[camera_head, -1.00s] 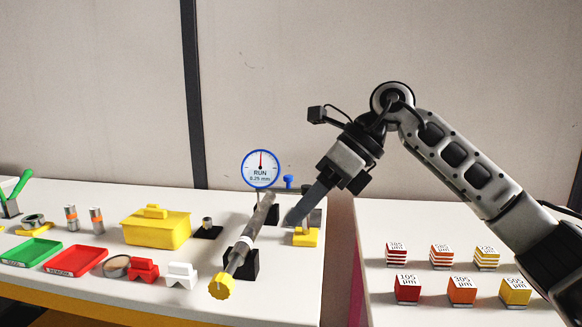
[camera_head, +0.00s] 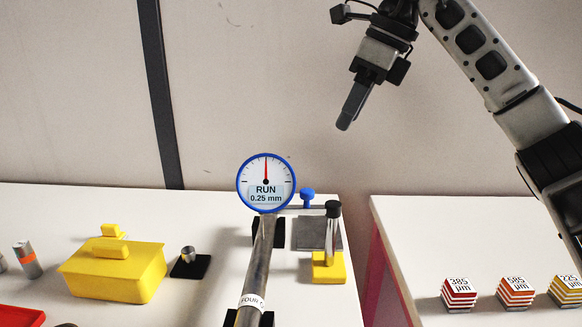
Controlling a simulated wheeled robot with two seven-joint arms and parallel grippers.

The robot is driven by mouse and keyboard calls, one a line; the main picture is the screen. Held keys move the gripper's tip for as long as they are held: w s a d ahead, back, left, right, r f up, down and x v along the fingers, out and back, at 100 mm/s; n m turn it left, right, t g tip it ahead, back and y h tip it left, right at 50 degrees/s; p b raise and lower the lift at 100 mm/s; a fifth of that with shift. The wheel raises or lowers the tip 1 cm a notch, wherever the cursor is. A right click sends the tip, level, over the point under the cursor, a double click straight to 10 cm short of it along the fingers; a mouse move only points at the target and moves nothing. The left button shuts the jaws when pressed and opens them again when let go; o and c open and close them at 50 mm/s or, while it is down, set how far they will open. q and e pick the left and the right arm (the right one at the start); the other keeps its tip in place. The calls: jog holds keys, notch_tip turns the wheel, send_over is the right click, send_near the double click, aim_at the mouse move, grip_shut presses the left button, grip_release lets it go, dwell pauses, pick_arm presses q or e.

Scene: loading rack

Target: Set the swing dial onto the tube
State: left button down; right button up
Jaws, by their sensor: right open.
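The tube (camera_head: 259,265) is a grey metal bar on black supports (camera_head: 275,229), running from the bottom edge toward the back of the table; its near end is out of frame. A round blue-rimmed dial (camera_head: 266,184) reading RUN 0.25 mm shows upright above the tube's far end; I cannot tell whether it touches the tube. To its right, a black-topped post (camera_head: 333,228) stands on a yellow base (camera_head: 328,270). My right gripper (camera_head: 345,121) is open and empty, high above and apart from these, its fingers overlapping edge-on. My left gripper is not in view.
A blue knob (camera_head: 307,196) and a grey plate (camera_head: 314,233) lie between dial and post. A yellow box (camera_head: 113,271) and a small black-based peg (camera_head: 189,262) stand left. Striped blocks (camera_head: 459,294) are on the right table (camera_head: 440,225), across a gap.

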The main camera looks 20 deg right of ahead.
send_near(309, 191)
jog(key=x, duration=0.8)
jog(key=shift+a+f, duration=0.1)
jog(key=shift+f, duration=0.1)
